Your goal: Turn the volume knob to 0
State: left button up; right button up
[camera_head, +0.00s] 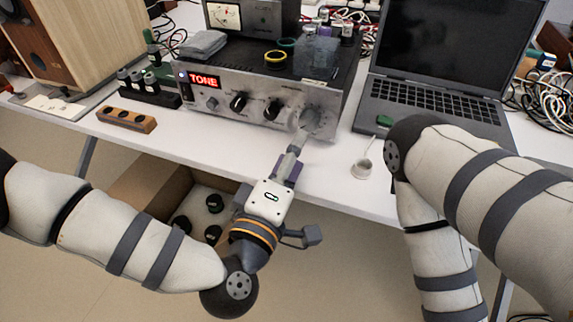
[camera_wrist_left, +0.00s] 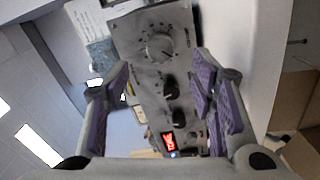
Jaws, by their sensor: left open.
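The silver amplifier (camera_head: 258,92) stands on the white table, with a lit red "TONE" display (camera_head: 205,81). A large silver knob (camera_head: 310,118) is at the right end of its front panel; any "volume" label is unreadable. In the left wrist view, the large knob (camera_wrist_left: 158,46) appears beyond the gap between the spread, purple-padded fingers (camera_wrist_left: 160,80). The gripper is open and empty; contact with the knob cannot be told. My right gripper is out of view.
Two black knobs (camera_head: 238,102) (camera_head: 272,110) sit left of the large one. A wooden block (camera_head: 127,119) lies left. An open cardboard box (camera_head: 150,186) is under the table.

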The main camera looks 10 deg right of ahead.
pick_arm(q)
jog(key=v, duration=0.4)
jog(key=shift+s+a, duration=0.1)
jog(key=shift+s, duration=0.1)
